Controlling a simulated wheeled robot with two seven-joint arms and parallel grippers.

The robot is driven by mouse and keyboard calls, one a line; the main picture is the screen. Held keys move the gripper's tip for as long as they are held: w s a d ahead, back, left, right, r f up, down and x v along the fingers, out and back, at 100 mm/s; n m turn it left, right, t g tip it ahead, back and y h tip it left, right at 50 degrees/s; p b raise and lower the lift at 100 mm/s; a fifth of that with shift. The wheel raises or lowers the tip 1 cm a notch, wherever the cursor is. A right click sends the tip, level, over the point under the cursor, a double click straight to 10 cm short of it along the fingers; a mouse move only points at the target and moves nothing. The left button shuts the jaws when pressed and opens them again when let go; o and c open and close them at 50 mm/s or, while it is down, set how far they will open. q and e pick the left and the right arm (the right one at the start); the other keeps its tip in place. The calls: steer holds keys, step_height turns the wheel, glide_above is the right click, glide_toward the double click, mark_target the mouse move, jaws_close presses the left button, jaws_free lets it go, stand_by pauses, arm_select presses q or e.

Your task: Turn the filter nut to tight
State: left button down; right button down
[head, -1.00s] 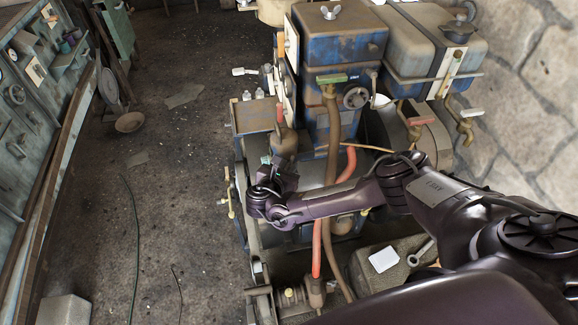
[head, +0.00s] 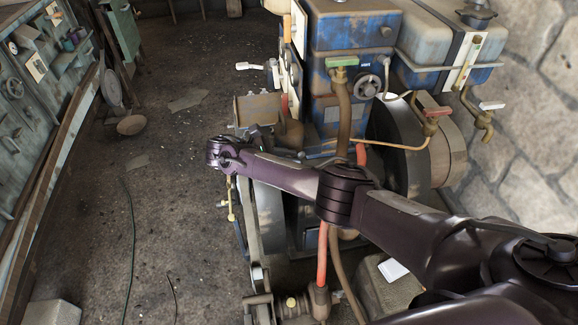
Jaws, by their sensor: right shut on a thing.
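The blue engine stands at the right of the head view. A brown rounded filter body (head: 290,134) shows on its left side, just past my right forearm. My right arm reaches in from the lower right, with its wrist over the floor left of the engine. My right gripper (head: 264,138) sits beside the filter body, largely hidden behind the forearm. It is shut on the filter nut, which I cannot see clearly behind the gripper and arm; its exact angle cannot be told. My left gripper is out of view.
An orange hose (head: 322,255) runs down below my forearm. The floor between is mostly clear.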

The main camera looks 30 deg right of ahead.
steer(key=shift+f+m+g+b, duration=0.1)
steer(key=shift+m+g+b, duration=0.5)
steer(key=shift+g+b, duration=0.1)
steer(key=c, duration=1.3)
jaws_free()
steer(key=shift+w+r, duration=0.1)
steer(key=shift+r, duration=0.1)
